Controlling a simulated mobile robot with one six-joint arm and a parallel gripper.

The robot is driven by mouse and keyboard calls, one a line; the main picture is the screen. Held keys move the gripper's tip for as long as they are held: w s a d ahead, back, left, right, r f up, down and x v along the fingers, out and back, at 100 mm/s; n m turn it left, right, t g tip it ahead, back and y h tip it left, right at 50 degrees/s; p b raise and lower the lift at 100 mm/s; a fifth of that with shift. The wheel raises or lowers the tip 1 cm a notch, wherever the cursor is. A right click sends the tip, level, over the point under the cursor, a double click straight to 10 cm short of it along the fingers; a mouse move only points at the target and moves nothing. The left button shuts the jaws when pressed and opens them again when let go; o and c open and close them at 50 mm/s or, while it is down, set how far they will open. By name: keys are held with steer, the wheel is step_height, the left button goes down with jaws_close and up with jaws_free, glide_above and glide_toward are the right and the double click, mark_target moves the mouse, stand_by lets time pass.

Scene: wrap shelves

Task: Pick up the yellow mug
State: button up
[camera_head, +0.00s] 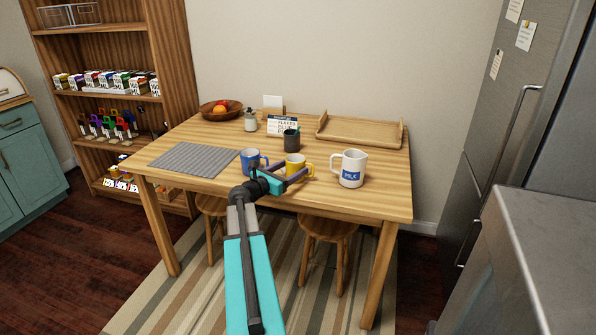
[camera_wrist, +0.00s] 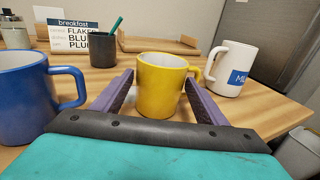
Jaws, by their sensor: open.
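The yellow mug (camera_head: 295,166) stands upright near the front edge of the wooden table (camera_head: 340,198), between a blue mug and a white mug. In the wrist view the yellow mug (camera_wrist: 160,88) is between the two purple fingers of my gripper (camera_wrist: 160,92), with its handle toward the right. My gripper (camera_head: 288,180) is open and reaches in from the front, low over the table. The fingers lie on either side of the mug, and a gap shows beside the left finger. I cannot tell whether the right finger touches the mug. The mug's lower part is partly hidden in the head view.
The blue mug (camera_head: 251,161) is close on the left and the white mug (camera_head: 350,168) close on the right. A grey mat (camera_head: 195,160) lies left.

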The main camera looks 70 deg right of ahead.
mark_target(296, 157)
steer(key=shift+x, duration=1.6)
steer(key=shift+c, duration=0.3)
steer(key=c, duration=1)
steer(key=shift+r, duration=0.35)
steer(key=shift+c, duration=0.2)
steer(key=shift+r, duration=1.5)
steer(key=s+v, duration=0.1)
steer(key=v, duration=1.5)
steer(key=shift+a+r+p, duration=0.15)
steer(key=shift+r+p, duration=0.05)
steer(key=shift+p, duration=0.15)
